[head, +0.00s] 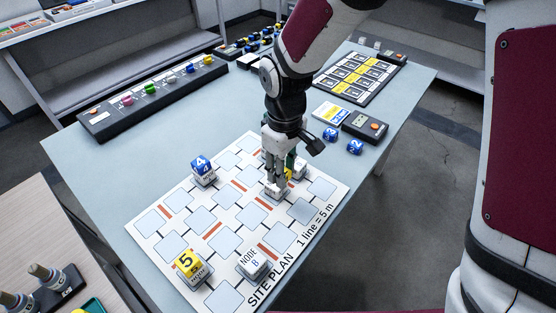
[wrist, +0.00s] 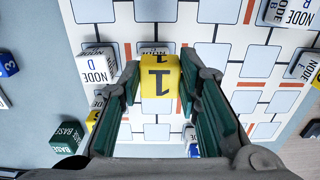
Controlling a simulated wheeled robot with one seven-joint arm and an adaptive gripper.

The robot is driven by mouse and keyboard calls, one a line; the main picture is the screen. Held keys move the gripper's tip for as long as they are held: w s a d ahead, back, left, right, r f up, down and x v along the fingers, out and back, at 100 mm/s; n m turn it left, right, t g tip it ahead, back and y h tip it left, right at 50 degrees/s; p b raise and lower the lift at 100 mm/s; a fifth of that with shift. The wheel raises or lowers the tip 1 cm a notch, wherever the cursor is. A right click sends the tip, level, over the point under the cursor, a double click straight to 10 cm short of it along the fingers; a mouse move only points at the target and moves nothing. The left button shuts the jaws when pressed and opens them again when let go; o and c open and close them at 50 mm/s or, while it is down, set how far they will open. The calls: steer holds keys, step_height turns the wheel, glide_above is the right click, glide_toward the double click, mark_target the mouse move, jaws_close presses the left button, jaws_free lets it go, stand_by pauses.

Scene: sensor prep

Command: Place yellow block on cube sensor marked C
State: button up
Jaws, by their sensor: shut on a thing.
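My gripper (wrist: 158,88) is shut on a yellow block (wrist: 159,76) marked 1, held between its green finger pads. A white NODE cube (wrist: 155,49) shows just beyond the block in the wrist view; the block covers its letter. In the head view my gripper (head: 278,178) is over the site plan board, with a sliver of the yellow block (head: 288,174) showing. A white cube (head: 275,191) is right beneath it. I cannot tell whether block and cube touch. No letter C is readable in either view.
The site plan board (head: 325,210) also bears NODE B (head: 253,263), a yellow 5 block (head: 188,262) and a blue 4 block (head: 201,164) on white cubes. Another white cube (head: 300,169) stands close right of my gripper. NODE D (wrist: 97,66) is left of the held block.

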steer(key=shift+w+a+f, duration=0.1)
steer(key=shift+w+a, duration=0.25)
steer(key=shift+w, duration=0.2)
steer(key=shift+w+a+f, duration=0.1)
steer(key=shift+w+a, duration=0.2)
steer(key=shift+w, duration=0.2)
steer(key=shift+f, duration=1.65)
steer(key=shift+f, duration=0.2)
steer(key=o, duration=1)
